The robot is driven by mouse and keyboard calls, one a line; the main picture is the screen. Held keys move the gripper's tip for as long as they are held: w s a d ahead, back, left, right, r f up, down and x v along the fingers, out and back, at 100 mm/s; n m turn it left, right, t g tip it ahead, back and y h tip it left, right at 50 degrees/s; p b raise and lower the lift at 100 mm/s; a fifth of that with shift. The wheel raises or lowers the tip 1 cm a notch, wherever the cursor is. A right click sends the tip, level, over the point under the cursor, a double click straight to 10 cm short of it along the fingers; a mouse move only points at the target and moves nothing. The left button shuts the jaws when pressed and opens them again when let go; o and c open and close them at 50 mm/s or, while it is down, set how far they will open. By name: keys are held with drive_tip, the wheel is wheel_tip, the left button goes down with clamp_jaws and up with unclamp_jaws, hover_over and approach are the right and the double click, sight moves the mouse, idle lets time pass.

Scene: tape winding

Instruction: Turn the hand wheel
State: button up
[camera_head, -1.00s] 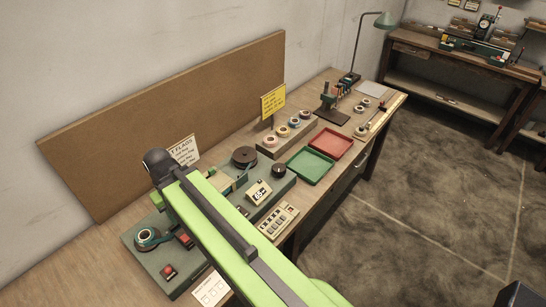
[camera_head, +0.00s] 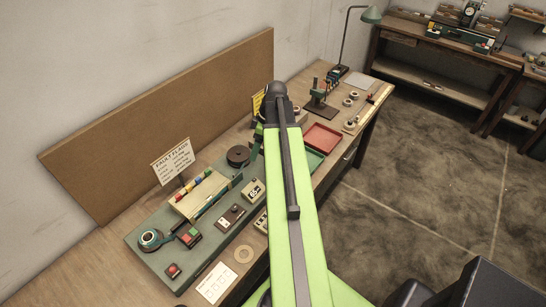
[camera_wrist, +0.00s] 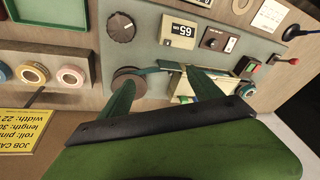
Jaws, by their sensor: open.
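The winding machine (camera_head: 143,262) is a grey-green bench unit. Near its right end is a dark round disc (camera_head: 238,156), which also shows in the wrist view (camera_wrist: 128,84). A dark ribbed knob with a pale mark (camera_wrist: 120,27) is beyond the disc in the wrist view; my arm hides it in the head view. I cannot tell for sure which one is the hand wheel. My gripper (camera_wrist: 160,78) is open and empty, its green fingers spread above the machine, the left one overlapping the disc's edge in the picture. My arm mostly hides the gripper in the head view.
A counter reading 65 (camera_wrist: 181,30) is beside the knob. Tape rolls (camera_wrist: 71,75) and a yellow job card (camera_wrist: 25,137) are left in the wrist view. A fault-flags sign (camera_head: 172,161) stands behind the machine. A red tray (camera_head: 323,137) and lamp (camera_head: 371,15) are farther right.

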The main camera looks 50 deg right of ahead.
drive_tip(key=s+d+r+n+t+p, duration=0.1)
drive_tip(key=s+d+r+n, duration=0.15)
drive_tip(key=s+d, duration=0.65)
drive_tip(key=shift+m, duration=0.25)
drive_tip(key=b+x, duration=0.5)
drive_tip(key=w+d+b+x, duration=0.1)
drive_tip(key=b+x, duration=0.4)
drive_tip(key=w+b+x, duration=0.1)
drive_tip(key=b+x, duration=0.4)
drive_tip(key=shift+w+d+f, duration=0.2)
drive_tip(key=shift+d+f, duration=0.1)
drive_tip(key=shift+f, duration=0.05)
drive_tip(key=shift+w+a+f+b, duration=0.2)
drive_tip(key=shift+w+f+b, duration=0.05)
drive_tip(key=shift+f+b, duration=0.25)
drive_tip(key=shift+r, duration=0.1)
drive_tip(key=shift+c, duration=0.4)
drive_tip(key=c, duration=1.2)
drive_tip(key=shift+a, duration=0.45)
drive_tip(key=shift+c, duration=0.4)
drive_tip(key=shift+d, duration=0.35)
drive_tip(key=shift+d, duration=0.1)
